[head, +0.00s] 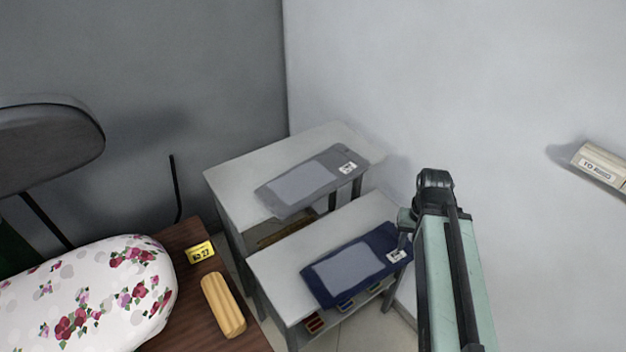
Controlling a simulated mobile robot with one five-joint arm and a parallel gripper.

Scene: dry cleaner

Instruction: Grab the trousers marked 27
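Two folded garments with white tags lie on small grey-white tables in the corner. The grey one (330,168) lies on the rear table, with its tag (347,168) at its right end. The navy one (375,250) lies on the front table, with its tag (396,256) at its right end. Both tags are too small to read. A yellow card (200,252) that seems to read No 27 stands on the brown wooden table at the left. My arm rises at the right, beside the navy garment's right end, and my gripper cannot be made out.
The front table (277,264) has a lower shelf with small coloured items. The rear table (237,200) stands close behind it. A floral padded board (90,295) and a tan ribbed block (223,305) are at the left. A cream box (600,163) sits on the right wall.

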